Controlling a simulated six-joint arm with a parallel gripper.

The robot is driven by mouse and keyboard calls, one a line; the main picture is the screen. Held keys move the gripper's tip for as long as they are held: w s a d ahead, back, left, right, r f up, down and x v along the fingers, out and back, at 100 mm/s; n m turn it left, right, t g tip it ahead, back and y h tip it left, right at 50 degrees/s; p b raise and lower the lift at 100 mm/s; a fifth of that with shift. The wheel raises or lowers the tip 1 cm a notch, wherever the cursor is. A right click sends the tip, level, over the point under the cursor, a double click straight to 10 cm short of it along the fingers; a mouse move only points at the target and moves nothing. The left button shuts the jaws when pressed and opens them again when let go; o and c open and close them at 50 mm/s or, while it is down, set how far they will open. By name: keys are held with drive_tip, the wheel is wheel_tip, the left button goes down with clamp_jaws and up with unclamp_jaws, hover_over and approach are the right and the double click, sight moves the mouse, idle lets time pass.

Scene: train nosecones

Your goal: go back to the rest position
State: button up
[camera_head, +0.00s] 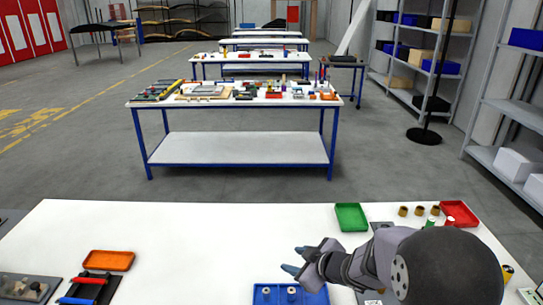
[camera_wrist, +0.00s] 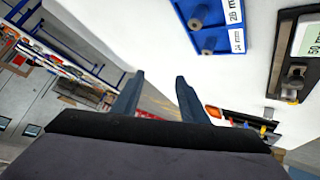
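My gripper (camera_head: 295,260) is over the right half of the white table, pointing left. Its two blue fingers are apart and nothing shows between them. In the wrist view the open fingers of my gripper (camera_wrist: 157,92) stand up from the dark palm, with a clear gap. No held part shows in either view.
A blue tray (camera_head: 264,294) with two grey pegs lies just below my gripper. A green tray (camera_head: 351,217), a red tray (camera_head: 459,214) and several brass rings (camera_head: 403,211) sit at the right. An orange tray (camera_head: 108,260) lies left. The table's middle (camera_head: 190,235) is clear.

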drive_tip(key=s+d+r+m+g+h+p, duration=0.2)
drive_tip(key=s+d+m+h+p, duration=0.15)
drive_tip(key=s+d, duration=0.2)
drive_tip(key=s+d+r+m+g+h+p, duration=0.1)
drive_tip(key=s+d+r+m+h+p, duration=0.1)
drive_tip(key=s+d+r+m+h, duration=0.25)
drive_tip(key=s+a+m+g+y+p, duration=0.1)
drive_tip(key=s+g, duration=0.4)
drive_tip(key=s, duration=1.1)
drive_tip(key=shift+a+r+m+g+y+p, duration=0.2)
drive_tip(key=shift+a+m+g+y+p, duration=0.15)
drive_tip(key=shift+m+y+p, duration=0.65)
